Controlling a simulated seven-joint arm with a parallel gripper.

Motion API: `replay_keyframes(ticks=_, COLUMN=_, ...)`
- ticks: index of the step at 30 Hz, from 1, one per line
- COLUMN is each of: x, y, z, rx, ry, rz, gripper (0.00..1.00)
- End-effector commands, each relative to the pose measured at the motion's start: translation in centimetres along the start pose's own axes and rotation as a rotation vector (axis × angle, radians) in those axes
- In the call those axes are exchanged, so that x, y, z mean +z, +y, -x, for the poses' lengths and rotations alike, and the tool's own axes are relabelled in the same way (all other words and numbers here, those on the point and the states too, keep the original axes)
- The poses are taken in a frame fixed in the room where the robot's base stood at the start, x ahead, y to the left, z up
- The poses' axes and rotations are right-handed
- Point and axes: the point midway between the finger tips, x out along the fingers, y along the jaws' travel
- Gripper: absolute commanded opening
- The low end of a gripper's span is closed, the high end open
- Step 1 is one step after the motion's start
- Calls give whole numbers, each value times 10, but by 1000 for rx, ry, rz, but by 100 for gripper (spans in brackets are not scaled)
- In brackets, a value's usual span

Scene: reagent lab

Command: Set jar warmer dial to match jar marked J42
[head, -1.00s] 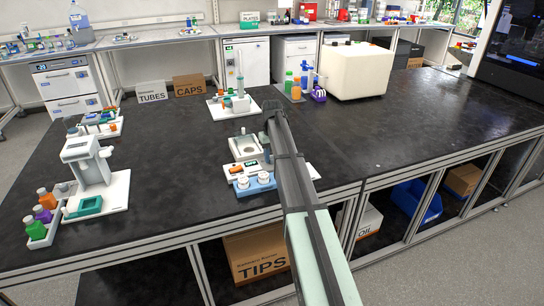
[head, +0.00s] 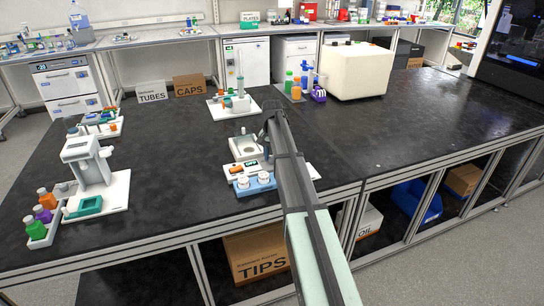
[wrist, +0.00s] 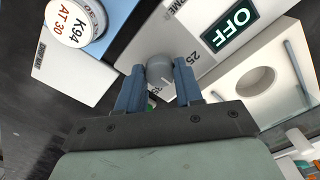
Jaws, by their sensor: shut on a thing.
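The jar warmer is a pale unit with a round well (wrist: 254,88), a green "OFF" display (wrist: 230,27) and a grey dial (wrist: 160,68) with a short white pointer line. Scale marks "25" and partly hidden "35" show by the dial. My gripper (wrist: 158,78) is shut on the dial, its blue fingers on either side. A white jar lid (wrist: 75,22) reads "K94 AT 30". In the head view two white-lidded jars stand in a blue rack (head: 241,192) in front of the warmer (head: 234,142). No J42 marking is readable.
A white stand device (head: 85,160) and a grey tray of coloured bottles (head: 38,242) are at left. Another stand (head: 240,102), several coloured bottles and a large white box (head: 350,70) are behind. The black bench top is clear at right.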

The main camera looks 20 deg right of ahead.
Motion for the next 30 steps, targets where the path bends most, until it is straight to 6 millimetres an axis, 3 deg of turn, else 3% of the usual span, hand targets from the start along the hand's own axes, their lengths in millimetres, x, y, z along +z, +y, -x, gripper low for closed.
replay_keyframes(ticks=15, x=0, y=0, z=0, rx=0, ry=0, rz=-19, gripper=5)
replay_keyframes(ticks=16, x=0, y=0, z=0, rx=0, ry=0, rz=-19, gripper=37)
replay_keyframes(ticks=24, x=0, y=0, z=0, rx=0, ry=0, rz=-18, gripper=61)
replay_keyframes(ticks=30, x=0, y=0, z=0, rx=0, ry=0, rz=-18, gripper=61)
